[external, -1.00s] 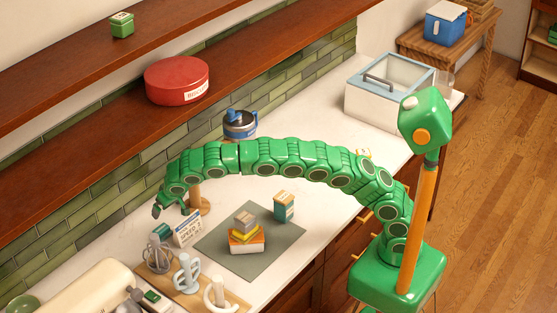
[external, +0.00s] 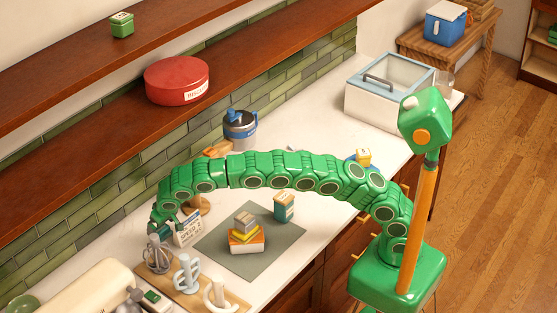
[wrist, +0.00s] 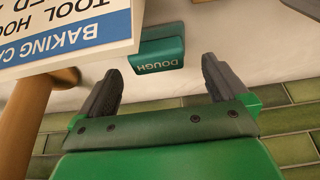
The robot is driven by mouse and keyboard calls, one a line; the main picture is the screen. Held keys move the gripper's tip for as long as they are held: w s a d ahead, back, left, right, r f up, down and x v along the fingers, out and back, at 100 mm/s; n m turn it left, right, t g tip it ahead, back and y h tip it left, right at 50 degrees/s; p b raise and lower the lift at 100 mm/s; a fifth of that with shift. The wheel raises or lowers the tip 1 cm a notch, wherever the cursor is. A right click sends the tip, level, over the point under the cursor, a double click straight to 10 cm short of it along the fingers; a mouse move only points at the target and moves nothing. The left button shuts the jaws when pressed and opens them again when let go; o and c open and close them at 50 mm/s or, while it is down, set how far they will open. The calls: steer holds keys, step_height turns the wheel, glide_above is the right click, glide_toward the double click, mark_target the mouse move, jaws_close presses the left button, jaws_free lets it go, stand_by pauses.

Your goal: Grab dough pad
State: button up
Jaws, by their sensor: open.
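The dough pad (wrist: 158,56) is a small green block with "DOUGH" on its front, upside down in the wrist view. It lies on the pale counter just beyond my fingertips and lines up with the gap between them. My gripper (wrist: 164,82) is open and empty, with one dark finger to either side of the gap. In the external view my gripper (external: 166,229) points down at the far left of the counter, near the whisk and the card. I cannot make out the dough pad in that view.
A baking card (wrist: 65,35) stands close beside my left finger, with a wooden post (wrist: 20,105) near it. In the external view, a grey whisk (external: 157,257) and other mixer tools stand close by. A grey mat (external: 275,250) holds several small boxes.

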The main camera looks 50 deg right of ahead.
mark_target(161, 229)
steer(key=shift+x, duration=1.8)
steer(key=shift+s+d+f, duration=0.1)
steer(key=shift+s+d, duration=0.05)
steer(key=c, duration=1)
steer(key=shift+o, duration=0.2)
steer(key=shift+r, duration=1.45)
steer(key=shift+s+d+r, duration=0.2)
steer(key=shift+s+r, duration=0.15)
steer(key=shift+r, duration=0.2)
steer(key=shift+s+d+r, duration=0.2)
steer(key=shift+s+r, duration=0.1)
steer(key=shift+r, duration=0.2)
steer(key=s+d+r, duration=0.6)
steer(key=s+r, duration=0.2)
steer(key=s, duration=0.2)
steer(key=shift+s+d, duration=0.2)
steer(key=shift+d, duration=0.2)
